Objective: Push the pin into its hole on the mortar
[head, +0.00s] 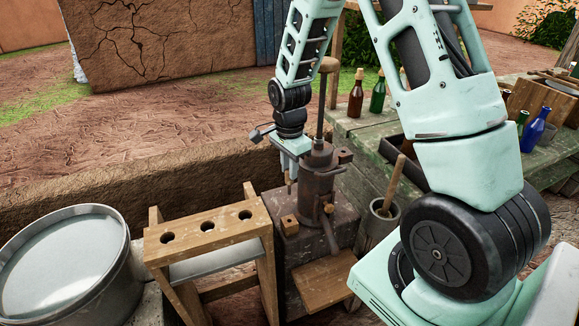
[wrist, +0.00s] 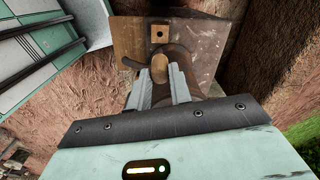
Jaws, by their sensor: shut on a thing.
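The mortar (head: 318,180) is a rusty dark metal cylinder with a tall upright rod, standing on a rusty block. It also shows in the wrist view (wrist: 185,60), partly behind my fingers. My gripper (head: 289,178) is on the mortar's left side, pointing down. In the wrist view my gripper (wrist: 160,82) is shut on a tan, round-ended pin (wrist: 159,68). Most of the pin is hidden by the fingers. A small wooden block with a dark hole (wrist: 160,33) sits on the rusty block; it also shows in the head view (head: 289,224). I cannot tell which hole is the pin's.
A wooden stand with three holes (head: 208,230) and a large metal tub (head: 65,265) stand to the left. A grey pot with a wooden stick (head: 383,215) is right of the mortar. A green bench (head: 350,125) with bottles stands behind. A mud wall (head: 130,170) runs behind my gripper.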

